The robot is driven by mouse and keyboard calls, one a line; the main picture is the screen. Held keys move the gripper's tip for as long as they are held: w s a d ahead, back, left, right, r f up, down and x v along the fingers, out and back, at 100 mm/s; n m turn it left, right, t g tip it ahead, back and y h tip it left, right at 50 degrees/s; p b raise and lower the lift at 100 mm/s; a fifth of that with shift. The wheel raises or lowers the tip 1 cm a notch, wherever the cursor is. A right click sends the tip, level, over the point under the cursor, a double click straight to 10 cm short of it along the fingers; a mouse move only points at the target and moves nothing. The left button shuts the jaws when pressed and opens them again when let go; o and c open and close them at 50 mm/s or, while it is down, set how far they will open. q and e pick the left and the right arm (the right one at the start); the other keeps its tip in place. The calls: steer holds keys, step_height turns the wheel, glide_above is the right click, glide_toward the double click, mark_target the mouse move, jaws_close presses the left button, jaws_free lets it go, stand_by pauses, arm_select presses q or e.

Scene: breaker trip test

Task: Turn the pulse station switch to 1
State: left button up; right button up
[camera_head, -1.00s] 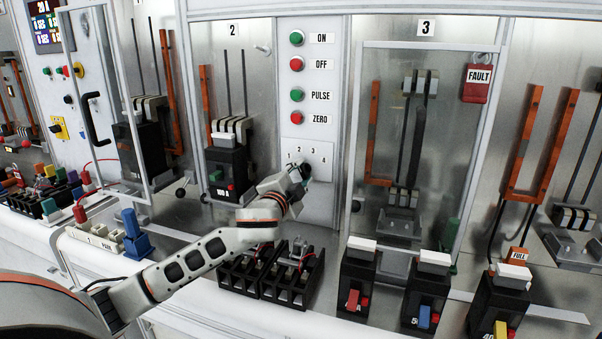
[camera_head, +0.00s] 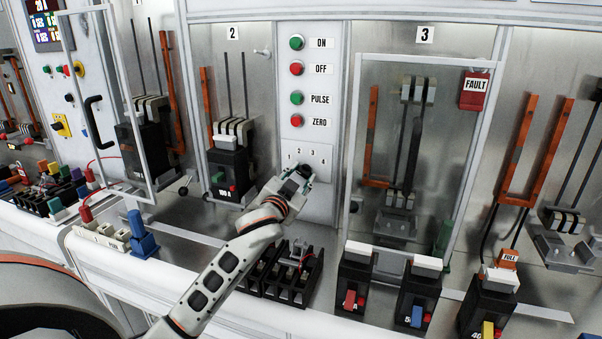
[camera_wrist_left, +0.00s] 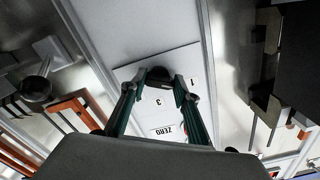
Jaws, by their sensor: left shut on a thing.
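The pulse station switch is a black rotary knob on a white plate (camera_head: 318,152) marked 1 to 4, below the ON, OFF, PULSE and ZERO buttons. In the head view my left gripper (camera_head: 302,172) is at the lower part of the plate and hides the knob. In the left wrist view the black knob (camera_wrist_left: 158,74) sits between the tips of the left gripper (camera_wrist_left: 159,88), which is shut on it. That view is upside down, with 1 and 3 readable on the plate. Which number the knob points to cannot be told. My right gripper is not in view.
Breaker 2 (camera_head: 228,170) stands left of the plate. A clear door (camera_head: 352,110) covers bay 3 on the right, with a red FAULT tag (camera_head: 475,88). Black open-topped holders (camera_head: 292,278) sit on the bench below my left wrist. Several black breakers stand at the front right.

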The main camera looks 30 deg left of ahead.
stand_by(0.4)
arm_select(q)
steer(key=o, duration=1.1)
steer(key=v, duration=1.2)
steer(key=shift+f, duration=0.1)
